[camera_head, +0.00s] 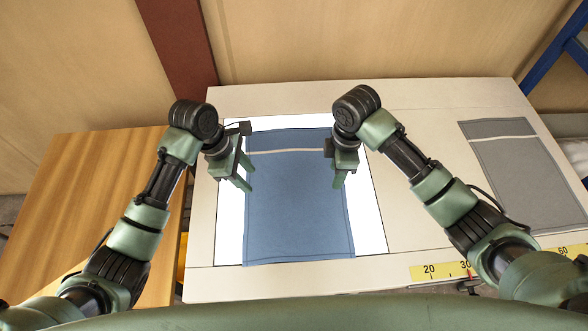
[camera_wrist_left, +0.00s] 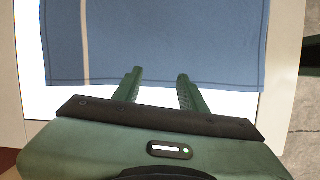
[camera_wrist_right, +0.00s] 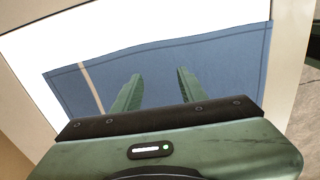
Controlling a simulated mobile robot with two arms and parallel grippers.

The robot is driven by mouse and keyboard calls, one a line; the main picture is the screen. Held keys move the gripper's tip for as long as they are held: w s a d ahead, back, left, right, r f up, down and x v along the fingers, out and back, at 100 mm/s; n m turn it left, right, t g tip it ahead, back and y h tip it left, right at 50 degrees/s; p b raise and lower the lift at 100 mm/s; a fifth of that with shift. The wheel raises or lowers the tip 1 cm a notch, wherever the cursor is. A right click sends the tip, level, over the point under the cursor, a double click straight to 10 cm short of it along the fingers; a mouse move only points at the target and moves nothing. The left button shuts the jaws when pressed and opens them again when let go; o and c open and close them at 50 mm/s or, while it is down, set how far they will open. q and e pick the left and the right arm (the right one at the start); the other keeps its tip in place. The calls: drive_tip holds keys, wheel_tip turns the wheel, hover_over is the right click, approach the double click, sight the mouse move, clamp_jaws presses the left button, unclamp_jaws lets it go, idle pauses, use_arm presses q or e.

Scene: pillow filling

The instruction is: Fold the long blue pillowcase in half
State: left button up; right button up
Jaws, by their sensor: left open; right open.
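The blue pillowcase (camera_head: 297,210) lies flat and unfolded on a bright white panel of the table, with a pale stripe across its far end. My left gripper (camera_head: 249,188) is open at the pillowcase's left edge. In the left wrist view, its fingers (camera_wrist_left: 157,78) reach over the edge of the pillowcase (camera_wrist_left: 190,40). My right gripper (camera_head: 338,182) is open near the right edge. In the right wrist view, its fingers (camera_wrist_right: 158,78) are over the pillowcase (camera_wrist_right: 215,70). Neither gripper holds cloth. Whether the fingertips touch the cloth cannot be told.
A grey pillowcase (camera_head: 525,180) with a pale stripe lies at the right of the cream table (camera_head: 440,110). A yellow ruler strip (camera_head: 440,271) runs along the near right edge. A wooden table (camera_head: 80,200) stands at the left. The white panel (camera_head: 232,235) around the pillowcase is clear.

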sight(254, 188)
use_arm(q)
drive_tip(key=shift+w+a+f+n, duration=0.1)
drive_tip(key=shift+w+f+n, duration=0.2)
drive_tip(key=shift+f+n, duration=0.45)
use_arm(e)
drive_tip(key=shift+w+d+f+n, duration=0.35)
drive_tip(key=shift+d+f+n, duration=0.05)
drive_tip(key=shift+d+f, duration=0.3)
use_arm(q)
drive_tip(key=f, duration=0.4)
drive_tip(key=shift+w+f, duration=0.2)
drive_tip(key=shift+w, duration=0.2)
use_arm(e)
drive_tip(key=f, duration=0.2)
drive_tip(key=w+f, duration=0.1)
drive_tip(key=f, duration=0.1)
drive_tip(key=shift+f, duration=0.2)
use_arm(q)
drive_tip(key=shift+s+f, duration=0.1)
drive_tip(key=shift+s, duration=0.05)
use_arm(e)
drive_tip(key=shift+s+f, duration=0.1)
drive_tip(key=shift+s, duration=0.1)
drive_tip(key=shift+f, duration=0.15)
use_arm(q)
clamp_jaws()
use_arm(e)
clamp_jaws()
